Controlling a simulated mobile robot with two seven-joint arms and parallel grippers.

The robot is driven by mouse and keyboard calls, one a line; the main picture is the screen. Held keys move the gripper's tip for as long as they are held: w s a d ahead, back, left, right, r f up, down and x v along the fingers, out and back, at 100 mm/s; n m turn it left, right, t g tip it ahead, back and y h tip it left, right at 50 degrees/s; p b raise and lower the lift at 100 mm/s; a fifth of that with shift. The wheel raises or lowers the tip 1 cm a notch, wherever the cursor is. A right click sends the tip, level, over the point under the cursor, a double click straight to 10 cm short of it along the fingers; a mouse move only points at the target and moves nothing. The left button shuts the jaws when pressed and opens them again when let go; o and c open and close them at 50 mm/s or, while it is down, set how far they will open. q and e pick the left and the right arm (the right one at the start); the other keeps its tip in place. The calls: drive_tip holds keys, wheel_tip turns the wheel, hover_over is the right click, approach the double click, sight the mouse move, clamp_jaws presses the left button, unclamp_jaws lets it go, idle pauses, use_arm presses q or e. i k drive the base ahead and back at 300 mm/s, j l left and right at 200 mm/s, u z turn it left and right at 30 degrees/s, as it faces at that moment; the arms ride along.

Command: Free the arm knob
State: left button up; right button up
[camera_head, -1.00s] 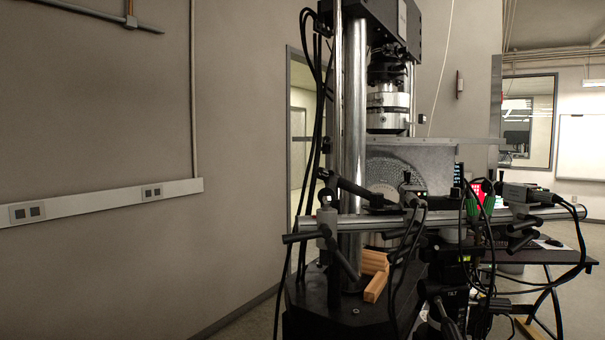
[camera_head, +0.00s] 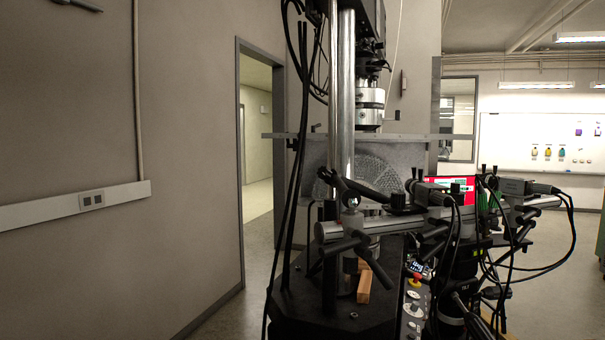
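A testing machine with a bright steel column (camera_head: 346,100) fills the middle of the head view. A grey clamp bar (camera_head: 385,226) crosses in front of it. A black jointed arm (camera_head: 372,193) sits above the bar, with a small silver part (camera_head: 352,201) near its left end. Black clamp handles (camera_head: 373,262) hang at the bar's left end. I cannot tell for sure which of these parts is the arm knob. A semicircular lattice specimen (camera_head: 375,172) shows behind the arm, partly hidden. Neither of my grippers is in view.
Cameras (camera_head: 527,187) and loose black cables crowd the right side of the bar. An open doorway (camera_head: 258,150) is at left. Floor (camera_head: 225,318) is clear at lower left.

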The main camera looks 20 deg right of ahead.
sight(324, 173)
drive_tip(key=i+j, duration=0.15)
drive_tip(key=j, duration=0.25)
drive_tip(key=i+j+z, duration=0.15)
drive_tip(key=j, duration=0.2)
drive_tip(key=i+j, duration=0.15)
drive_tip(key=j, duration=0.25)
drive_tip(key=z, duration=0.05)
